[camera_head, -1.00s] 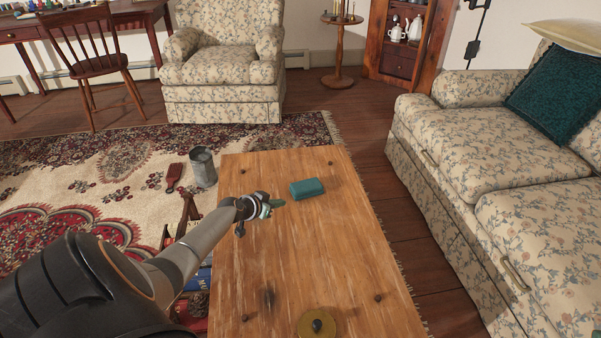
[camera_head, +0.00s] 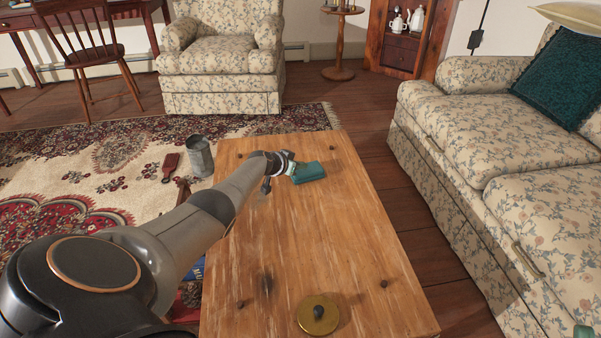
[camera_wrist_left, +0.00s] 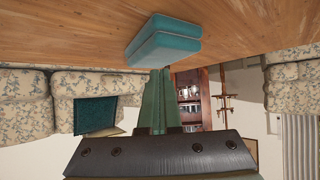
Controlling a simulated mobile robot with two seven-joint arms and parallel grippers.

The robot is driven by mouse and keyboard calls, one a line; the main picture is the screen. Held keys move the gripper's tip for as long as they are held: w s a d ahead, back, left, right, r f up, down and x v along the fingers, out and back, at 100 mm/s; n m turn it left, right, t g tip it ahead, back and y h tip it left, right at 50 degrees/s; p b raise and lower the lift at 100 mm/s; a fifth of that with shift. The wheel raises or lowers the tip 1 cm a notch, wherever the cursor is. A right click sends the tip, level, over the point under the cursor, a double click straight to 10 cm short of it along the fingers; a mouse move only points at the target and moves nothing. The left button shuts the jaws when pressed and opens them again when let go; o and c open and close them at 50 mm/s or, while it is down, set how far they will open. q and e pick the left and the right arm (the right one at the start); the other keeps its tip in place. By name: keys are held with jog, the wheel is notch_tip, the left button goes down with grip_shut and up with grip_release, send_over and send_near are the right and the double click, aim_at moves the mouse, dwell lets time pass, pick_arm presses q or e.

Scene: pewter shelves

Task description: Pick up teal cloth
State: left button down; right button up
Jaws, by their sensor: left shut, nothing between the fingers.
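The teal cloth (camera_head: 309,172) is a folded, thick block lying on the far part of the wooden table (camera_head: 300,240). It also shows in the left wrist view (camera_wrist_left: 165,42), with its layers one above the other. My left gripper (camera_head: 291,170) is at the cloth's left side, low over the table. In the left wrist view its two green fingers (camera_wrist_left: 157,75) are together, with nothing between them, and their tips reach the cloth's edge. I cannot tell whether they touch it. A small green piece at the bottom right corner (camera_head: 583,331) may be my right gripper; its fingers are not clear.
A round brass-coloured object with a dark knob (camera_head: 318,315) sits near the table's front. A grey metal can (camera_head: 200,157) stands on the rug left of the table. A floral sofa (camera_head: 500,140) is to the right. The table's middle is clear.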

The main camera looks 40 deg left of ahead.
pick_arm(q)
jog(key=shift+f, duration=0.65)
pick_arm(e)
jog(key=shift+f, duration=0.3)
pick_arm(q)
jog(key=shift+d+f, duration=0.1)
jog(key=shift+f, duration=0.1)
jog(key=shift+s+d, duration=0.1)
pick_arm(e)
jog(key=shift+s+r, duration=0.1)
